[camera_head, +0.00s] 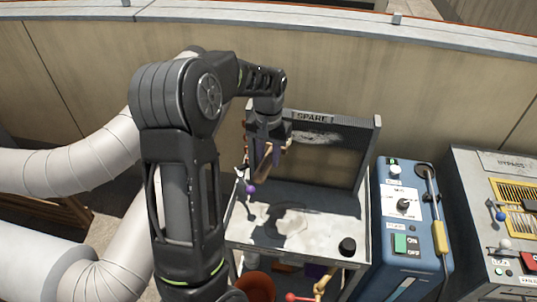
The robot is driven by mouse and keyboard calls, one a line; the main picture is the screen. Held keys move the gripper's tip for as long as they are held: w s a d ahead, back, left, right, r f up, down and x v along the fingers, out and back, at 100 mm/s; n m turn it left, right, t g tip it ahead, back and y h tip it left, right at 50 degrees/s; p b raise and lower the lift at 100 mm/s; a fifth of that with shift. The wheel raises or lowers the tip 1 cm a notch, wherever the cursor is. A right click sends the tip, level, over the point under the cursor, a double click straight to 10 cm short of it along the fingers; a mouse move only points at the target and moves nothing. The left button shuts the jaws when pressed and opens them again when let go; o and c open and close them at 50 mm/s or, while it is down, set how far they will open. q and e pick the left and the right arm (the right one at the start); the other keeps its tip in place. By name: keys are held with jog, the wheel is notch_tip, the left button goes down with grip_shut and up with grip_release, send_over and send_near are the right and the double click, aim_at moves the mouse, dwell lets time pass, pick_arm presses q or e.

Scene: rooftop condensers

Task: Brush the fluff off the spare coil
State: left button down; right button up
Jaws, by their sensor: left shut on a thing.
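The spare coil (345,170) stands upright in a grey frame at the back of a metal bench (330,225), under a "SPARE" label. Pale grey fluff (316,138) lies across its dark upper part. The lower face looks tan and free of fluff where it shows. My left gripper (268,154) is in front of the coil's left side, shut on a brown-handled thing (262,166) that looks like the brush. The bristles are mostly hidden, and I cannot tell whether they touch the coil. My right gripper is not in view.
A black knob (347,246) stands at the bench's front right, and a purple ball (250,189) is at its left edge. A blue switch box (408,225) and a grey bypass panel (500,215) stand to the right. Large white pipes (75,165) run at left.

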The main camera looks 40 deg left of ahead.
aim_at(265, 169)
pick_arm(q)
jog(key=shift+f, duration=0.6)
jog(key=shift+r, duration=0.15)
jog(key=shift+r+p, duration=1.5)
jog(key=shift+r, duration=0.7)
jog(key=shift+s+d+f, duration=0.1)
jog(key=shift+s+d, duration=0.05)
jog(key=shift+s, duration=0.15)
jog(key=shift+s+d+b, duration=0.2)
jog(key=shift+s+d, duration=0.25)
jog(key=shift+s, duration=0.4)
jog(key=shift+s+d+b, duration=0.2)
jog(key=shift+s+d, duration=0.25)
jog(key=shift+s, duration=0.4)
